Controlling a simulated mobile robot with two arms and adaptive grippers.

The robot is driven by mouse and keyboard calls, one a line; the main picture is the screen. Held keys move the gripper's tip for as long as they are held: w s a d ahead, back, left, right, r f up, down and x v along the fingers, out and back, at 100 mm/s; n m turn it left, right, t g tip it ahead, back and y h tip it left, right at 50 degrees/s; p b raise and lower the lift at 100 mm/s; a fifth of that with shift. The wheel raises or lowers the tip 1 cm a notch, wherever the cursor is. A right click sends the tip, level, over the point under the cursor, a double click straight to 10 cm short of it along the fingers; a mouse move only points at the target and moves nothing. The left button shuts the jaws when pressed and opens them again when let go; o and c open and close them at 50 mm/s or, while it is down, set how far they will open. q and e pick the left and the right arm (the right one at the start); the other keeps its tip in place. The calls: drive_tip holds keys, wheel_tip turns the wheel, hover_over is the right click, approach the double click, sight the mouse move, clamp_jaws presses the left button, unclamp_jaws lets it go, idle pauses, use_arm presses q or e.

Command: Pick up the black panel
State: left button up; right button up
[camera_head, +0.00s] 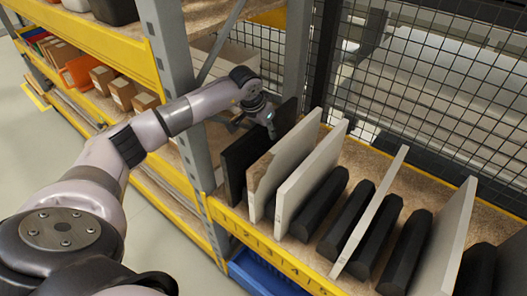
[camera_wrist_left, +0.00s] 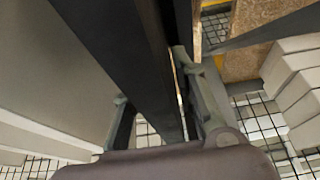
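The black panel (camera_head: 237,162) stands upright at the left end of a row of panels on the yellow-edged shelf. My left gripper (camera_head: 256,124) is over its top edge, reaching down from above. In the left wrist view the dark panel (camera_wrist_left: 125,58) runs between the two fingers of my left gripper (camera_wrist_left: 150,80). Small gaps show between the fingers and the panel, so the gripper looks open around it. My right gripper is not in view.
White panels (camera_head: 283,160) stand close to the right, with black divider blocks (camera_head: 320,203) between them. A grey upright post (camera_head: 196,145) is close on the left. A wire mesh (camera_head: 430,90) closes the back. Orange bins (camera_head: 80,72) and boxes fill the left shelf.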

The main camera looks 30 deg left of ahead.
use_arm(q)
clamp_jaws()
idle(0.6)
drive_tip(key=shift+w+r, duration=0.1)
drive_tip(key=shift+r, duration=0.1)
